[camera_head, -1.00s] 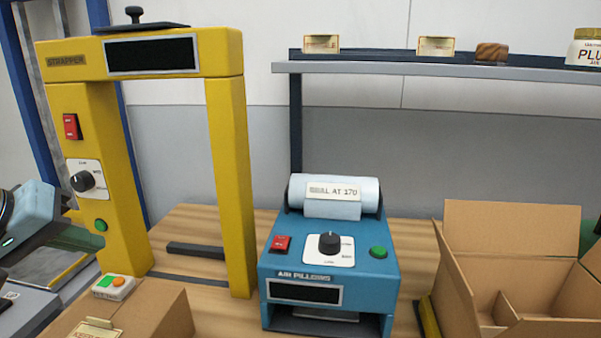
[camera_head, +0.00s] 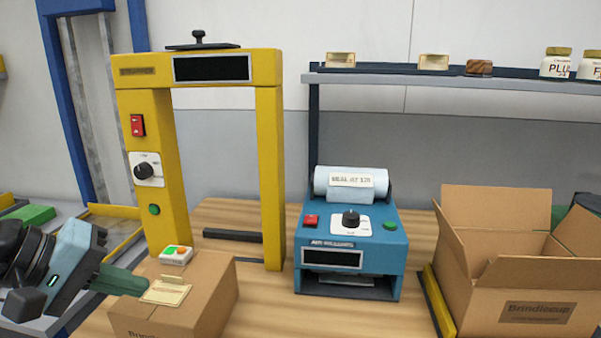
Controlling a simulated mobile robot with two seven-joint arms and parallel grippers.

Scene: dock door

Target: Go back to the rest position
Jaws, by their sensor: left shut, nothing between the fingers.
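My left gripper (camera_head: 122,281) comes in from the lower left, its fingers shut with nothing between them. Its tips are beside the left closed cardboard box (camera_head: 200,300), close to the cream card (camera_head: 166,292) on its top; I cannot tell whether they touch. My right gripper is not in view.
A yellow strapper (camera_head: 271,180) stands behind the closed box. A blue air pillow machine (camera_head: 352,245) is in the middle of the wooden table, and an open box (camera_head: 535,310) is at right. A shelf (camera_head: 440,80) with jars runs above.

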